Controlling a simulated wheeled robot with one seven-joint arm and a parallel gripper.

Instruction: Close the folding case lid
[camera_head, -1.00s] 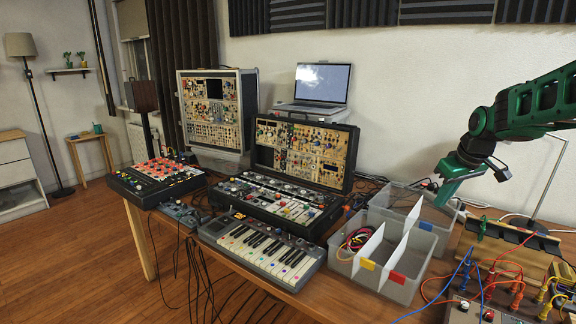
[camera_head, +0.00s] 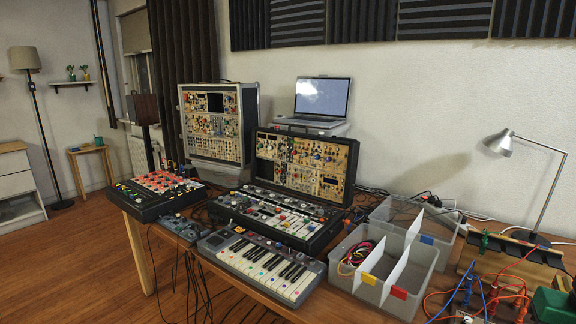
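The folding case (camera_head: 277,217) stands open on the table in the head view. My gripper is out of the frame.
A small keyboard (camera_head: 258,267) lies in front of the case. Clear bins (camera_head: 398,262) stand to its right, a laptop (camera_head: 321,97) behind. A desk lamp (camera_head: 498,143) and coloured cables are at the right. A red-knobbed box (camera_head: 150,194) is at the left.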

